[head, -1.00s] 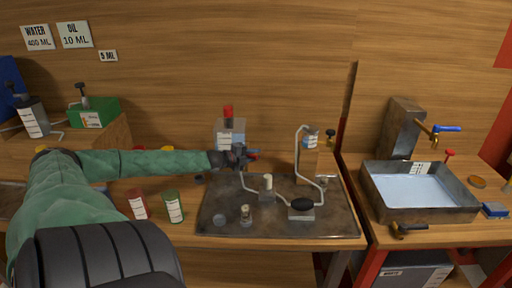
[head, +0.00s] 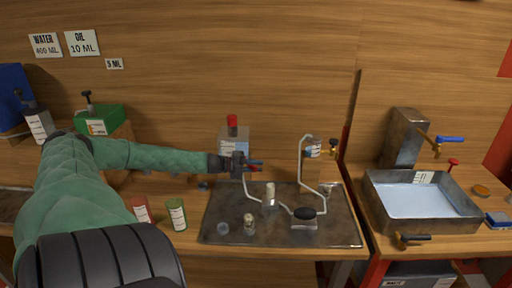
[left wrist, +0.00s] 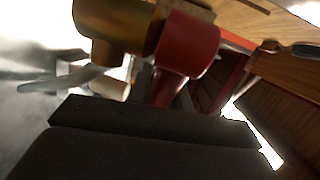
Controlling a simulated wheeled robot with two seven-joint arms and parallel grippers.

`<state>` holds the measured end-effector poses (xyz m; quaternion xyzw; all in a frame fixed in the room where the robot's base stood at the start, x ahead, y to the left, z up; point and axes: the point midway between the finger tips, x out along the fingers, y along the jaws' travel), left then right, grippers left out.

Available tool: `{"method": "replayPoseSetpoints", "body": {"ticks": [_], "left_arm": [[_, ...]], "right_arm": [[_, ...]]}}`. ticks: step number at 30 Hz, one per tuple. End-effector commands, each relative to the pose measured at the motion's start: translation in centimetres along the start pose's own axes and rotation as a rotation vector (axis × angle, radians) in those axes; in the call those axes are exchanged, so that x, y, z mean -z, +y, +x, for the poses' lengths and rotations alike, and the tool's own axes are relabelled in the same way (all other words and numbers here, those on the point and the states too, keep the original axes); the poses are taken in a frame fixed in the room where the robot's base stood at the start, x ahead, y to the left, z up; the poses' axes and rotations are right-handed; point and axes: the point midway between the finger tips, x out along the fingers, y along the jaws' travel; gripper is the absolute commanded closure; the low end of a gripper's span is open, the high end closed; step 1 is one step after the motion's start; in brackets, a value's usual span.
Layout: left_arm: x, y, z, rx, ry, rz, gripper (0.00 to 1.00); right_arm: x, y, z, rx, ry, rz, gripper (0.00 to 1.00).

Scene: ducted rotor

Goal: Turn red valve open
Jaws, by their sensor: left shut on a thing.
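The red valve handle (head: 256,169) sits at the front of the clear tank with a red cap (head: 232,120) on the metal tray. My left gripper (head: 244,165) reaches it from the left and is shut on it; the fingers hide part of the valve. In the left wrist view the red handle (left wrist: 187,45) stands right at the dark gripper (left wrist: 165,108), beside a brass part (left wrist: 112,28). The exact contact and the handle's angle are hard to make out. My right gripper is not in view.
Bent pipes (head: 301,165) and a black knob (head: 304,213) stand on the tray (head: 275,237) right of my gripper. A red can (head: 141,209) and a green can (head: 176,215) stand to the left. A water basin (head: 420,228) is at the right.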

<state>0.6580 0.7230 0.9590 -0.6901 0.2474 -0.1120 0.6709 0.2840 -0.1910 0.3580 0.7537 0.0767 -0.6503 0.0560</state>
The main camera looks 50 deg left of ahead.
Motion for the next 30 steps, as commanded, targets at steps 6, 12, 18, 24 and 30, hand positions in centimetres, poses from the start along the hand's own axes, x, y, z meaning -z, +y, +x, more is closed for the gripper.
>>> {"method": "replayPoseSetpoints", "body": {"ticks": [6, 12, 18, 24, 30], "left_arm": [[0.61, 0.59, 0.02, -0.004, 0.016, -0.004, 1.0], [0.64, 0.66, 0.02, -0.004, 0.016, -0.005, 1.0], [0.43, 0.47, 0.0, -0.003, 0.013, -0.003, 0.59], [0.26, 0.31, -0.05, -0.003, 0.01, -0.002, 0.59], [0.22, 0.28, -0.49, -0.004, 0.009, -0.002, 0.59]], "right_arm": [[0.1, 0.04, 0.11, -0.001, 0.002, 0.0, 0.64], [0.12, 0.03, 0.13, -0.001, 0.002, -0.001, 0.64], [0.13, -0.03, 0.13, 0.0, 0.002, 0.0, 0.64], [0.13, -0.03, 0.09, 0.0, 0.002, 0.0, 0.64], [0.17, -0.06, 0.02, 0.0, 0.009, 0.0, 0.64]]}}
